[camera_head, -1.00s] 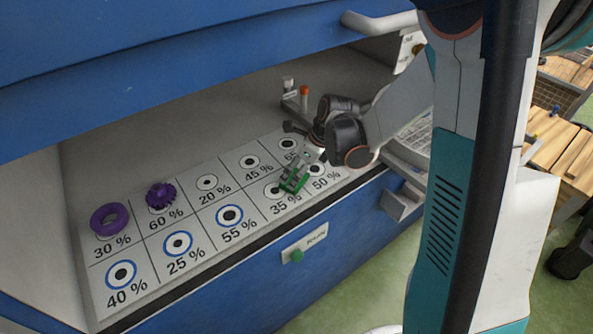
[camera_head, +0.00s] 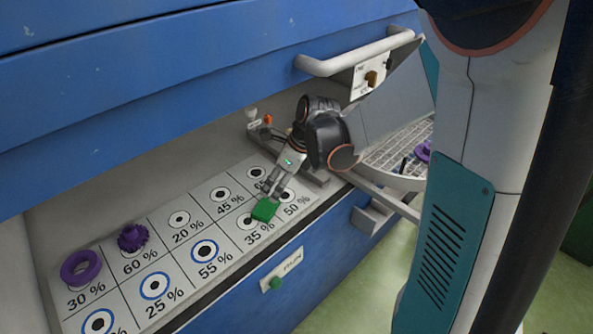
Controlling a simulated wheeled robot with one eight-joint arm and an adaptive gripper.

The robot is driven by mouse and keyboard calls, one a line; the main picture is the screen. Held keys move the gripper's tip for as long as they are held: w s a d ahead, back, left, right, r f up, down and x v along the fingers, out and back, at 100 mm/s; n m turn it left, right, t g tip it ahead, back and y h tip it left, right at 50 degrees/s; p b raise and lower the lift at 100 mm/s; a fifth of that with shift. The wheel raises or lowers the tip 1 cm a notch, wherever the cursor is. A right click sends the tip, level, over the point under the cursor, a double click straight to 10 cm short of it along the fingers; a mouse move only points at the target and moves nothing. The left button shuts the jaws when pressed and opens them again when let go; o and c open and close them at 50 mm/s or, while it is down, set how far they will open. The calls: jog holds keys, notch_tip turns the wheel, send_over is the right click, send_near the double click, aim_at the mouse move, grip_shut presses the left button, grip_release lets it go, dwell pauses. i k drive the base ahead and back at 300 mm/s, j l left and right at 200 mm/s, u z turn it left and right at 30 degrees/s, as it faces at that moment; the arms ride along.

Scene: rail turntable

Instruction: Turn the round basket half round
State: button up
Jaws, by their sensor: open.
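The round basket (camera_head: 383,158) is a grey wire-mesh disc with a pale rim, at the right end of the blue cabinet. My arm covers part of it, and it is cut off from view behind my upright link. A purple part (camera_head: 423,150) lies on its right side. My gripper (camera_head: 267,207) is left of the basket and apart from it. It points down over the 35 % and 50 % fields of the board. A green piece shows at its fingertips; I cannot tell whether it is part of the fingers. The jaws are open.
The white board (camera_head: 180,219) has percent fields with ringed holes. A purple ring (camera_head: 80,267) and a purple gear (camera_head: 133,237) sit at its left. A blue hood with a grey handle (camera_head: 355,55) hangs above. A green button (camera_head: 276,283) is on the front.

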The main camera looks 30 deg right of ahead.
aim_at(387, 179)
jog(key=z, duration=1.4)
jog(key=i+l+z, duration=0.15)
jog(key=i+l, duration=0.15)
jog(key=l, duration=0.2)
jog(key=i+l+z, duration=0.15)
jog(key=i+l, duration=0.15)
jog(key=l, duration=0.15)
